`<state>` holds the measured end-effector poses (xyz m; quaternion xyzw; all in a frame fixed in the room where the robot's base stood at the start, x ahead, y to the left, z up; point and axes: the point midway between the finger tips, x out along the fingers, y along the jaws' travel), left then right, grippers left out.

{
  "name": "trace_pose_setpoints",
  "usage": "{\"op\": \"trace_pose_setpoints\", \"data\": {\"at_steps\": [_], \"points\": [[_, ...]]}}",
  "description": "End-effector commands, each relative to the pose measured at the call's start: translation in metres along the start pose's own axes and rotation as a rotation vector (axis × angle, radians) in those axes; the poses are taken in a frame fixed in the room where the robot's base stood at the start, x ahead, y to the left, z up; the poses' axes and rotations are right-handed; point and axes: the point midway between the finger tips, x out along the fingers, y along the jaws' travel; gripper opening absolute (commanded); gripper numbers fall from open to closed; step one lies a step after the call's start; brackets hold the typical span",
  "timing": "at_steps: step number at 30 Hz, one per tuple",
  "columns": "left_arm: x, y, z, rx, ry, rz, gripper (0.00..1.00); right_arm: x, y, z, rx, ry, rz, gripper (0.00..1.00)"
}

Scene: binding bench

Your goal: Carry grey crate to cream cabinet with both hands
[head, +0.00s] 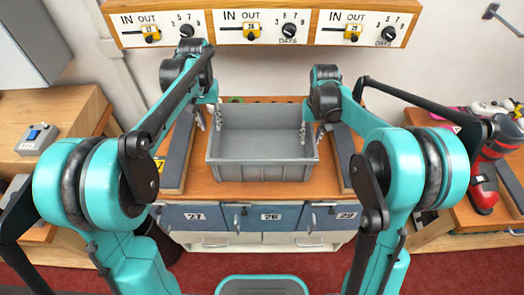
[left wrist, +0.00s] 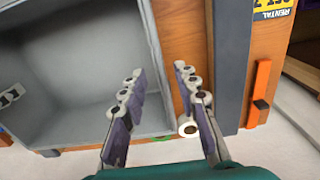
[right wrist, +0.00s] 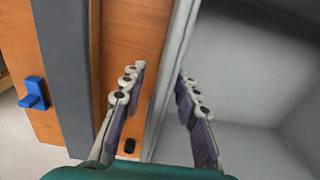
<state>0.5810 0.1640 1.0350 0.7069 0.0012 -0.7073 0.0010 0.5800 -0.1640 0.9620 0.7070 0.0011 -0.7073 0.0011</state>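The grey crate (head: 262,172) stands upright and empty on the wooden bench top in the head view. My left gripper (head: 211,117) is at its left wall and my right gripper (head: 311,131) is at its right wall. In the left wrist view the fingers (left wrist: 157,77) are open, one over the crate's inside and one outside, with the wall rim (left wrist: 153,45) between them. In the right wrist view the fingers (right wrist: 160,74) are likewise apart on either side of the rim (right wrist: 178,50). I cannot tell which piece is the cream cabinet; a cream front (head: 282,239) shows below the bench's blue drawers.
Dark side rails (head: 178,160) flank the crate. Blue drawers (head: 262,217) are below it. A panel with dials (head: 262,27) hangs above.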

Motion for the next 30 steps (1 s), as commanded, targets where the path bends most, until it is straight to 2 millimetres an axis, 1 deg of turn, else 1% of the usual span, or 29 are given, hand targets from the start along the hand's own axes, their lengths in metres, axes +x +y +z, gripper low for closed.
{"op": "trace_pose_setpoints", "data": {"at_steps": [5, 9, 12, 15, 18, 21, 30], "points": [[0.000, 0.000, 0.000, 0.000, 0.000, 0.000, 0.30, -0.034, 0.000, 0.000, 0.000, 0.000, 0.000, 0.30], [0.000, 0.000, 0.000, 0.000, 0.000, 0.000, 0.30, -0.066, 0.000, 0.000, 0.000, 0.000, 0.000, 0.30], [0.000, 0.000, 0.000, 0.000, 0.000, 0.000, 0.30, -0.085, 0.000, 0.000, 0.000, 0.000, 0.000, 0.30], [0.000, 0.000, 0.000, 0.000, 0.000, 0.000, 0.30, -0.099, 0.000, 0.000, 0.000, 0.000, 0.000, 0.30], [0.000, 0.000, 0.000, 0.000, 0.000, 0.000, 0.30, -0.108, 0.000, 0.000, 0.000, 0.000, 0.000, 0.30], [0.000, 0.000, 0.000, 0.000, 0.000, 0.000, 0.30, -0.112, 0.000, 0.000, 0.000, 0.000, 0.000, 0.30], [0.000, 0.000, 0.000, 0.000, 0.000, 0.000, 0.30, -0.112, 0.000, 0.000, 0.000, 0.000, 0.000, 0.30]]}}
